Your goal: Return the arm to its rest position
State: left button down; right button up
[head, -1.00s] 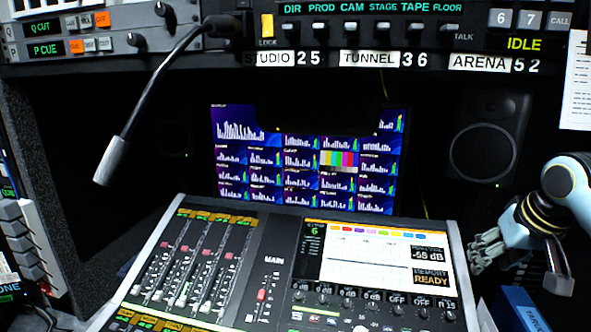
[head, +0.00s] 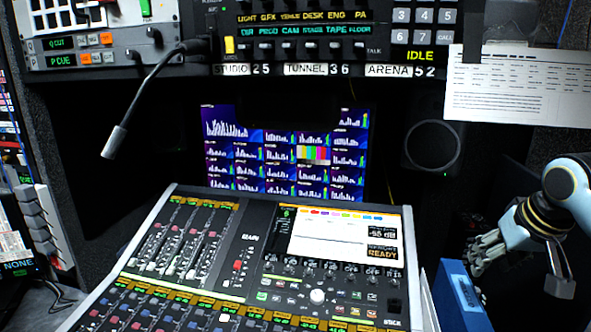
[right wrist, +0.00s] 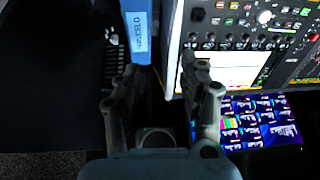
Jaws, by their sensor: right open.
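My right gripper (head: 520,267) is at the right edge of the head view, in front of the dark space below the right speaker. Its fingers are apart with nothing between them. In the right wrist view, the two fingers (right wrist: 160,72) also stand apart and empty, beside the blue binder and the console's edge. My right arm (head: 572,190) comes in from the right. My left gripper is not in view.
The mixing console (head: 250,225) fills the lower middle, with a blue binder (head: 455,300) at its right. A gooseneck microphone (head: 118,138) hangs at left. A screen (head: 285,155) and speaker (head: 433,147) stand behind. A paper sheet (head: 520,95) is at upper right.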

jog(key=s+a+f+n+g, duration=0.1)
jog(key=s+a, duration=0.2)
jog(key=s, duration=0.6)
jog(key=s+a+f+n, duration=0.1)
jog(key=s+a+f, duration=0.15)
jog(key=s, duration=0.75)
jog(key=s+a+f+n+g, duration=0.1)
jog(key=s+a, duration=0.2)
jog(key=s, duration=0.6)
jog(key=s+d+f+g+b, duration=0.15)
jog(key=f+b, duration=0.55)
jog(key=f, duration=1.4)
jog(key=s+d+f+b, duration=0.15)
jog(key=f+b, duration=0.55)
jog(key=f, duration=1.4)
pick_arm(q)
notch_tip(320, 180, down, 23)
jog(key=b, duration=0.8)
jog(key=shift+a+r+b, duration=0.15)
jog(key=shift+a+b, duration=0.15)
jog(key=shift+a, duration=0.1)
pick_arm(e)
jog(key=s+f+g, duration=0.1)
jog(key=s+f, duration=1.7)
jog(key=f, duration=0.4)
jog(key=shift+s+f+m+h, duration=0.15)
jog(key=shift+f+m+h, duration=0.15)
jog(key=shift+f+m, duration=0.1)
